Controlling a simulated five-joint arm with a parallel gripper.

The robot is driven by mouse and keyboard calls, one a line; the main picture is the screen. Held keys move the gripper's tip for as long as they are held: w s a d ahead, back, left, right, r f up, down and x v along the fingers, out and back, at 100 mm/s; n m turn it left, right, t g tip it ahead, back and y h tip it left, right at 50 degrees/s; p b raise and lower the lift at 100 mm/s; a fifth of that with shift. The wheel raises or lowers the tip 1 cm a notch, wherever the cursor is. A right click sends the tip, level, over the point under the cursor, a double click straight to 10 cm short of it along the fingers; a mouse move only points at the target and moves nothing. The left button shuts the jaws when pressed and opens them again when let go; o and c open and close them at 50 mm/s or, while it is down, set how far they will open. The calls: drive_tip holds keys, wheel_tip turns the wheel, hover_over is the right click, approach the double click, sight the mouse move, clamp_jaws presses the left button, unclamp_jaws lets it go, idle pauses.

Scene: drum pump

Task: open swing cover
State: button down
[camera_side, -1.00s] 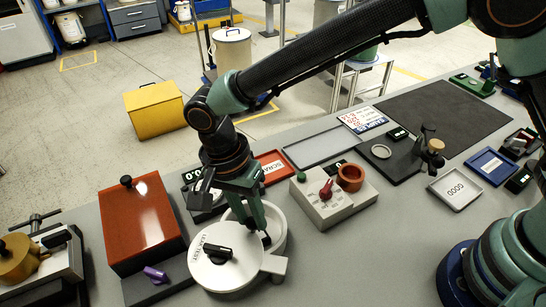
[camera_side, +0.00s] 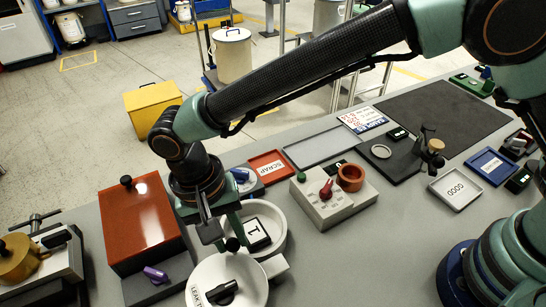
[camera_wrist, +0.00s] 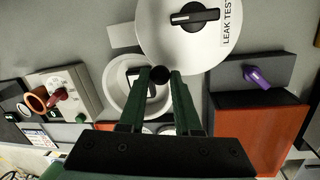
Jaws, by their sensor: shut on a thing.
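The swing cover (camera_side: 245,285) is a white round disc with a black bar handle and the words LEAK TEST. It also shows at the top of the wrist view (camera_wrist: 185,50). A small black ball knob (camera_side: 233,244) stands at the cover's edge. My gripper (camera_wrist: 158,76) is shut on this knob, with one green finger on each side. The cover lies to one side of a white round bowl (camera_side: 277,219), which is largely uncovered. A dark block with a white marked face (camera_side: 257,233) shows inside the bowl, partly hidden by my gripper.
A red-brown box (camera_side: 140,220) with a purple lever (camera_side: 155,274) stands close left of the cover. A grey control box (camera_side: 330,205) with a red knob stands to the right. A red SCRAP tray (camera_side: 269,167) lies behind. Bare table lies right of the cover.

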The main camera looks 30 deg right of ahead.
drive_tip(key=shift+s, duration=0.1)
idle(0.3)
drive_tip(key=c, duration=0.6)
unclamp_jaws()
drive_tip(key=shift+c, duration=0.2)
wheel_tip(320, 180, up, 12)
drive_tip(key=w+a, duration=0.1)
drive_tip(key=shift+w+a, duration=0.15)
drive_tip(key=shift+a, duration=0.2)
